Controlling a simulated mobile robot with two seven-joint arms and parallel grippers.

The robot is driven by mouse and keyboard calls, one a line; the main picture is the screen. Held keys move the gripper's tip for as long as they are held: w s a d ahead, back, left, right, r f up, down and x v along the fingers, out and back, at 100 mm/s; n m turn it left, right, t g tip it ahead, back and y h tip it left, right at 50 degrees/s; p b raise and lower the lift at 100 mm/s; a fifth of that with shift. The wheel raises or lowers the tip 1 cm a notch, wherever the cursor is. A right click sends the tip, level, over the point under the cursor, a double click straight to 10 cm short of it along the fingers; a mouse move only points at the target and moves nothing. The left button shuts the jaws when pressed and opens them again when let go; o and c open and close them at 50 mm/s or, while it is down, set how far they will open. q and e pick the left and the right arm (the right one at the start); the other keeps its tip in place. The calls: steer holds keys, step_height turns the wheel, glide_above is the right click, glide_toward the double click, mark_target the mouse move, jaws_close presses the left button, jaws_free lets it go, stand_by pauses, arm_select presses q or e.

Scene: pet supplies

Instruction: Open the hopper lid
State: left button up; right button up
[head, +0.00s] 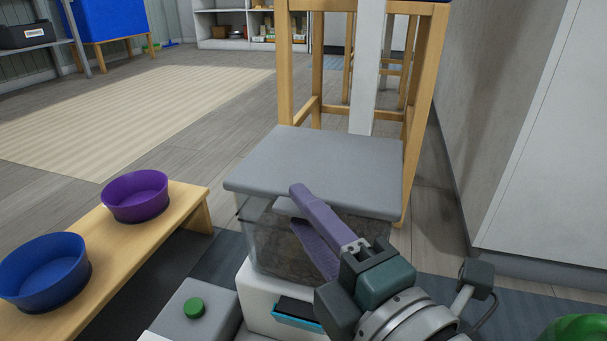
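The hopper lid (330,160) is a flat grey slab on top of the hopper. The hopper (268,240) has a clear bin with brownish contents, above a white base (262,308). The lid looks level or nearly so; I cannot tell whether a small gap lies under its front edge. My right gripper (298,208) reaches in from the lower right to the lid's front edge. Its two purple fingers are apart, one overlapping the lid's front edge and one lower, in front of the clear bin. Contact is unclear. My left gripper is out of view.
A wooden stand (125,260) on the left holds a purple bowl (135,196) and a blue bowl (45,272). A green button (194,307) sits on a grey box beside the hopper. A wooden-legged stand (287,75) is behind the lid. A white wall panel (550,170) is to the right.

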jaws_close()
stand_by(1.3)
